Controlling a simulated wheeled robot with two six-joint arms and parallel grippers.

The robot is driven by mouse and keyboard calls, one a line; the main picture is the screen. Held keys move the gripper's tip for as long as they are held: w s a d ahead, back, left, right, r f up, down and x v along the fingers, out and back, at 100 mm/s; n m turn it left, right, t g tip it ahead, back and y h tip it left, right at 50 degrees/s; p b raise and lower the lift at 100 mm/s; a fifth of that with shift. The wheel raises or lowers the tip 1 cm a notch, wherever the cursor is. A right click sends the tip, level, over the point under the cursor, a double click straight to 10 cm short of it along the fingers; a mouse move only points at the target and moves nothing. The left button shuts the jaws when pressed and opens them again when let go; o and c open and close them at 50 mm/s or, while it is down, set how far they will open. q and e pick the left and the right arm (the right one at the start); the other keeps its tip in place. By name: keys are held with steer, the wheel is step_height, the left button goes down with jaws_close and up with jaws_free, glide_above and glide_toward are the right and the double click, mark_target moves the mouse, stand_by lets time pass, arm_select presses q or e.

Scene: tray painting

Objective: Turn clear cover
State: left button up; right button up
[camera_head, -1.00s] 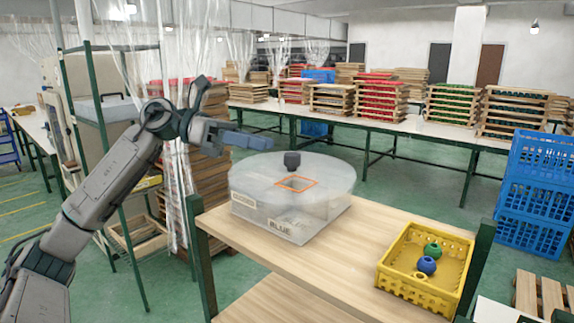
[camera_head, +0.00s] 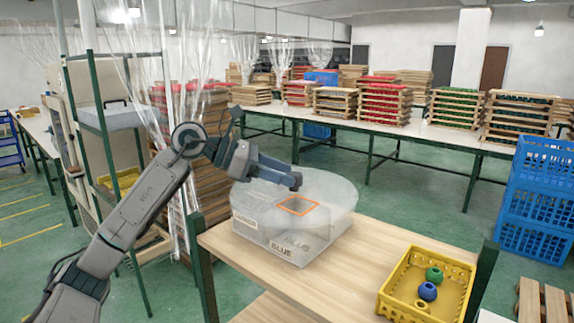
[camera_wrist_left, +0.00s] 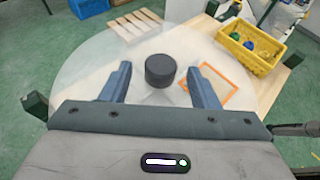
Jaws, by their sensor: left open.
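The clear round cover (camera_head: 335,195) lies on top of a clear box with labels, one reading BLUE (camera_head: 282,252), on the wooden table. An orange-outlined square opening (camera_head: 298,205) shows on the cover, toward the right in the left wrist view (camera_wrist_left: 232,84). My left gripper (camera_head: 296,182) is over the cover and open. In the left wrist view the cover's black knob (camera_wrist_left: 160,71) stands between the two spread fingers, with gaps on both sides. My right gripper is not in view.
A yellow crate (camera_head: 458,272) with a green ball (camera_head: 434,274) and a blue ball (camera_head: 428,291) stands at the table's right end. Blue crates (camera_head: 541,190) are stacked to the right. Bare tabletop (camera_head: 345,268) lies between box and crate.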

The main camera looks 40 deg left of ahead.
arm_select(q)
steer(key=shift+p+x, duration=0.3)
steer(key=shift+x, duration=0.6)
steer(key=shift+c, duration=0.4)
jaws_close()
